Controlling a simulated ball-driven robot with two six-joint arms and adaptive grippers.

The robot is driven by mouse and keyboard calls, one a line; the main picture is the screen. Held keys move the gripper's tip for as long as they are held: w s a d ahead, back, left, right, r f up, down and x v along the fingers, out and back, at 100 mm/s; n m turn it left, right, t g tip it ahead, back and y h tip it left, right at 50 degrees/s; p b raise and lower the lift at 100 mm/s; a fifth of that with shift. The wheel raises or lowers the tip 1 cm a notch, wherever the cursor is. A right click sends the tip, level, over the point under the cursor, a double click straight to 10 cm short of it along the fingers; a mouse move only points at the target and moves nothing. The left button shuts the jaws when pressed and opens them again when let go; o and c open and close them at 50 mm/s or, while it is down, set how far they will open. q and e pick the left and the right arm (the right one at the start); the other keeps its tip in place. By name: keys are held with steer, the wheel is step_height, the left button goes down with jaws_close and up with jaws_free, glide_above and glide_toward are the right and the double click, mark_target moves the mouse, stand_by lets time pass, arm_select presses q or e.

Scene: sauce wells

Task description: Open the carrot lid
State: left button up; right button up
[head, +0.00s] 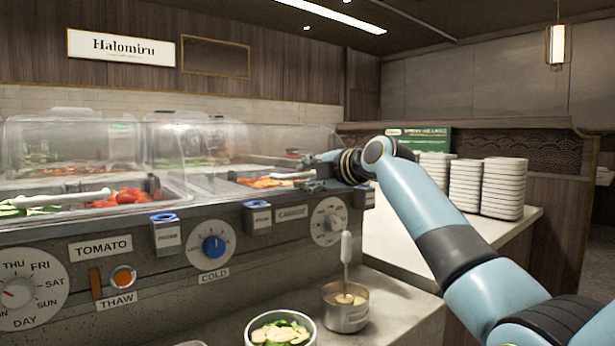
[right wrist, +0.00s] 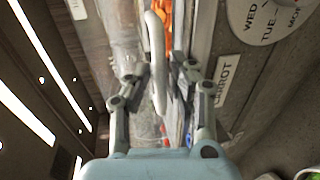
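The clear carrot lid (head: 262,143) is down over the carrot well, with orange carrot pieces (head: 262,182) showing under it. Its white handle (head: 290,176) runs along the front. My right gripper (head: 318,172) is at the right end of this handle. In the right wrist view, my right gripper's fingers (right wrist: 160,84) are spread, with the white handle (right wrist: 157,62) between them and a gap on the right side. I cannot tell whether the left finger touches the handle. The CARROT label (right wrist: 228,80) is beside the right finger. My left gripper is out of view.
A tomato well with its own clear lid and white handle (head: 62,198) is at the left. Below the counter front are a metal pot (head: 346,318) with an upright utensil and a bowl (head: 252,336) of sliced vegetables. Stacks of white plates (head: 503,190) stand at the right.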

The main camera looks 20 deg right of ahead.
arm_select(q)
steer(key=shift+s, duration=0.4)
arm_select(e)
jaws_close()
